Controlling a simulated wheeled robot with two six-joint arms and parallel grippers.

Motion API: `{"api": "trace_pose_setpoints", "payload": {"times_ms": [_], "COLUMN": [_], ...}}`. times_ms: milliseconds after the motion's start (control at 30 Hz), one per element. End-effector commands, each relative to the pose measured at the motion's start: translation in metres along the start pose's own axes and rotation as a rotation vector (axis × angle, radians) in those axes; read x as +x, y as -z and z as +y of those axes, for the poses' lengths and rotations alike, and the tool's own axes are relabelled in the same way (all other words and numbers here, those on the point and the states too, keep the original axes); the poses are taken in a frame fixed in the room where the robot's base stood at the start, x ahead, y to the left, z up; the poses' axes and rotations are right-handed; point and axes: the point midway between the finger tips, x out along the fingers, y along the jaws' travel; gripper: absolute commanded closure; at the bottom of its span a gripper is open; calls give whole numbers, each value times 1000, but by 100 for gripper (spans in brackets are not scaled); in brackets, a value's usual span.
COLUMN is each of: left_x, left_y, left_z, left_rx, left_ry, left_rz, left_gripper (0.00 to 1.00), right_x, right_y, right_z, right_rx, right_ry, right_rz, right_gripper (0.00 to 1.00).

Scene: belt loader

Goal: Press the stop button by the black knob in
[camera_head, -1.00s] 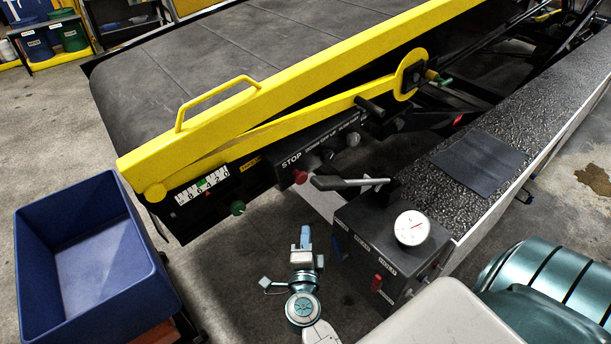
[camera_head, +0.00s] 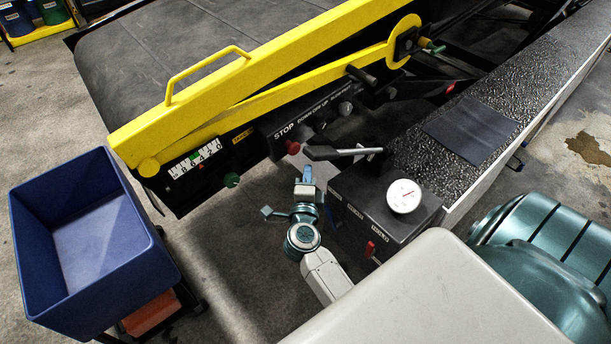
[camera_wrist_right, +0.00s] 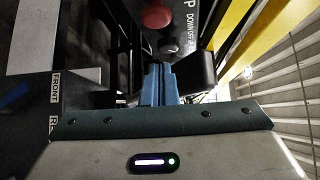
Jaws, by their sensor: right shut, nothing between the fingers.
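The red stop button (camera_head: 292,147) sits under the white word STOP on the dark control panel (camera_head: 275,137) along the belt loader's side. A small black knob (camera_head: 319,127) is beside it, to the right. My right gripper (camera_head: 307,174) is shut and empty, just below the button in the head view, with a gap in the picture. In the right wrist view the blue fingers (camera_wrist_right: 158,84) are together, pointing up toward the panel. The red button (camera_wrist_right: 157,13) is above the tips and the dark knob (camera_wrist_right: 169,45) is nearer them. My left gripper is not in view.
A black lever (camera_head: 340,152) juts out close right of the button. A dark box with a round gauge (camera_head: 404,196) stands right of my gripper. A green knob (camera_head: 231,180) is left on the loader. A blue bin (camera_head: 150,262) stands at left; floor between is open.

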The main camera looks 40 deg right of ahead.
Motion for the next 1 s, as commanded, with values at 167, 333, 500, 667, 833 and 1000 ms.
{"api": "trace_pose_setpoints", "payload": {"times_ms": [167,333,500,667,833,1000], "left_x": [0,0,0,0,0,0], "left_y": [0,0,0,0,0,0], "left_z": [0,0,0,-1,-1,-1], "left_rx": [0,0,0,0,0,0], "left_ry": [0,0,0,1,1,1], "left_rz": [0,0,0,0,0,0], "left_gripper": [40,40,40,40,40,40], "right_x": [38,52,59,60,60,67], "right_y": [-2,-20,-27,-28,-28,-36], "right_z": [-1,0,0,0,0,0], "right_rx": [0,1,1,1,0,1], "right_ry": [3,0,0,0,0,-1], "right_rz": [1,1,1,1,1,0], "right_gripper": [100,100,100,100,100,100]}}
